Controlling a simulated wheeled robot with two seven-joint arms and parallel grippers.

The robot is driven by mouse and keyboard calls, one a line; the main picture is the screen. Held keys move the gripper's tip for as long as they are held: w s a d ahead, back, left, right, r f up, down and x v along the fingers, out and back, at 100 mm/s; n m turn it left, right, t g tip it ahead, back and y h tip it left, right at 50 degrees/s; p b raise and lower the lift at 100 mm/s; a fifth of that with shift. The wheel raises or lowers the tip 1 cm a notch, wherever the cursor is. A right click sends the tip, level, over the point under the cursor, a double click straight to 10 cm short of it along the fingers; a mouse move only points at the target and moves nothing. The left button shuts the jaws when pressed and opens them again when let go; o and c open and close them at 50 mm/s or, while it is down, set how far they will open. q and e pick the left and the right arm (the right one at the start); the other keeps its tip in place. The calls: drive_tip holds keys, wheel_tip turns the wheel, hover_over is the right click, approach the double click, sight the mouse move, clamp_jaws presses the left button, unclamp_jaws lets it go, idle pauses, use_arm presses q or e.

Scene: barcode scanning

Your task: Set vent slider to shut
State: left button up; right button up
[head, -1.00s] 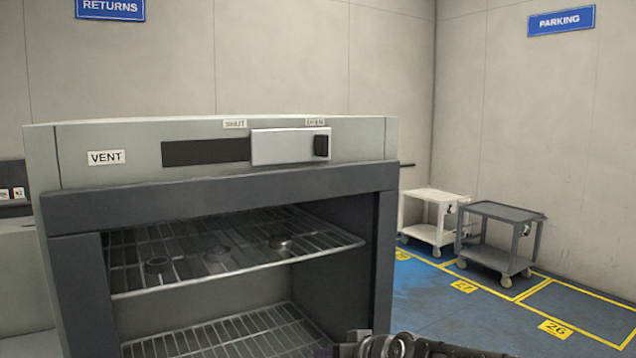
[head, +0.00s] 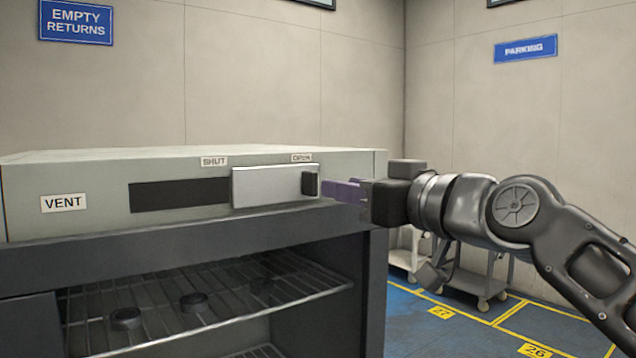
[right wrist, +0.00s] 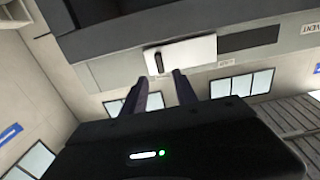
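The vent slider is a pale plate (head: 270,185) with a black knob (head: 311,184) at its right end. It sits at the right, under the OPEN label (head: 302,157). The dark slot (head: 180,194) is uncovered to its left, below the SHUT label (head: 214,161). My right gripper (head: 338,190), with purple fingers, is just right of the knob. In the right wrist view the two fingers (right wrist: 163,85) are apart with nothing between them, and the knob (right wrist: 158,63) is just beyond their tips. Whether they touch it I cannot tell. My left gripper is out of view.
The grey cabinet (head: 110,165) has a VENT label (head: 63,203) and an open front with a wire shelf (head: 220,290) holding several dark round items. Carts (head: 480,270) stand on the blue floor behind my right arm. The space in front of the vent panel is clear.

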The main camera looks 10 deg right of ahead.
sight(315, 182)
drive_tip(key=p+x, duration=0.2)
drive_tip(key=x, duration=0.5)
drive_tip(key=shift+w+p, duration=0.25)
drive_tip(key=shift+p, duration=0.15)
drive_tip(key=shift+c, duration=0.4)
clamp_jaws()
idle(0.6)
